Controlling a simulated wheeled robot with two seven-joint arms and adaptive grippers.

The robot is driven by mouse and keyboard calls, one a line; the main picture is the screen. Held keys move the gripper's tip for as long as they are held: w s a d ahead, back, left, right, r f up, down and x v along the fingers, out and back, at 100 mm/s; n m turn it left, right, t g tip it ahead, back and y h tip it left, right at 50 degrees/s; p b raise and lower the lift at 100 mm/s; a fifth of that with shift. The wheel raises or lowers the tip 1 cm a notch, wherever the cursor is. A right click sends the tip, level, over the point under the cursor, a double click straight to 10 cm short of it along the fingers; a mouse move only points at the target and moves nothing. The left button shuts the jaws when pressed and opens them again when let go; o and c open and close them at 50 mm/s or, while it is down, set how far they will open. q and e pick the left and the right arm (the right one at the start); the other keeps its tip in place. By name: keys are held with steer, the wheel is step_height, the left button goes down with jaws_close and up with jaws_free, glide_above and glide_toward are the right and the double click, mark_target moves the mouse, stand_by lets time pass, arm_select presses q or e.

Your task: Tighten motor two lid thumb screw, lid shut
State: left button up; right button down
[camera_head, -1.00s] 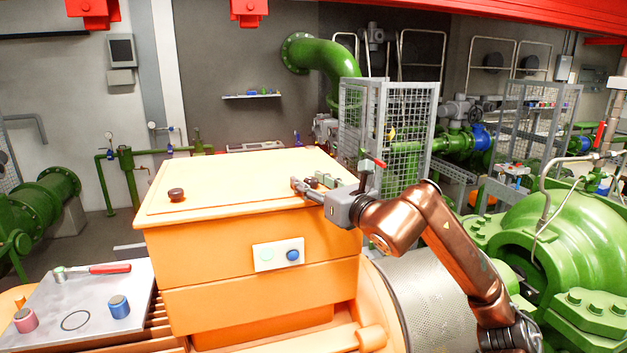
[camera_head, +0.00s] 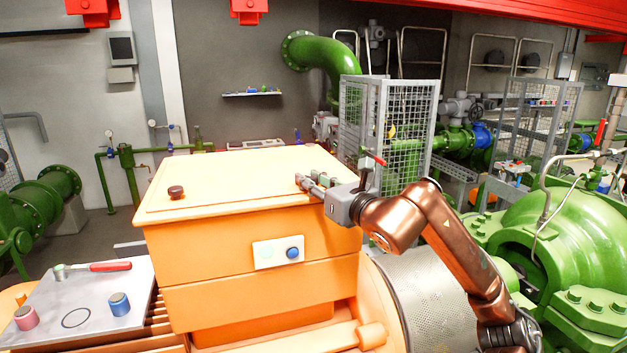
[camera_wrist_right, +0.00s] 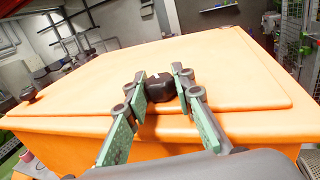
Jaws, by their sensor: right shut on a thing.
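The orange motor housing (camera_head: 250,285) stands in the middle of the head view, and its flat lid (camera_head: 240,175) lies shut on top. A dark thumb screw (camera_head: 176,192) stands free at the lid's left front. My right gripper (camera_head: 305,180) is low over the lid's right front edge. In the right wrist view, its green-padded fingers (camera_wrist_right: 163,88) are shut on a dark round thumb screw (camera_wrist_right: 160,86), one on each side. The head view hides this screw behind the fingers. My left gripper is in neither view.
A plate with green and blue buttons (camera_head: 278,252) is on the housing's front. A grey bench top (camera_head: 100,295) at left holds a red-handled tool (camera_head: 95,267), a blue cylinder (camera_head: 119,304) and a pink one (camera_head: 27,318). A mesh cage (camera_head: 405,120) stands behind; green machinery (camera_head: 570,235) is at right.

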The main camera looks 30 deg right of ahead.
steer(key=shift+r+m+h, duration=0.15)
steer(key=shift+m+h, duration=0.35)
steer(key=shift+h, duration=0.3)
steer(key=shift+a+m+h+b, duration=0.15)
steer(key=shift+m+h+b, duration=0.4)
steer(key=shift+h, duration=0.45)
steer(key=shift+m+g+h+b, duration=0.55)
steer(key=shift+m+g+h, duration=0.35)
steer(key=shift+m+h, duration=1.4)
steer(key=shift+h, duration=0.6)
steer(key=c, duration=1.6)
jaws_free()
steer(key=shift+n, duration=0.25)
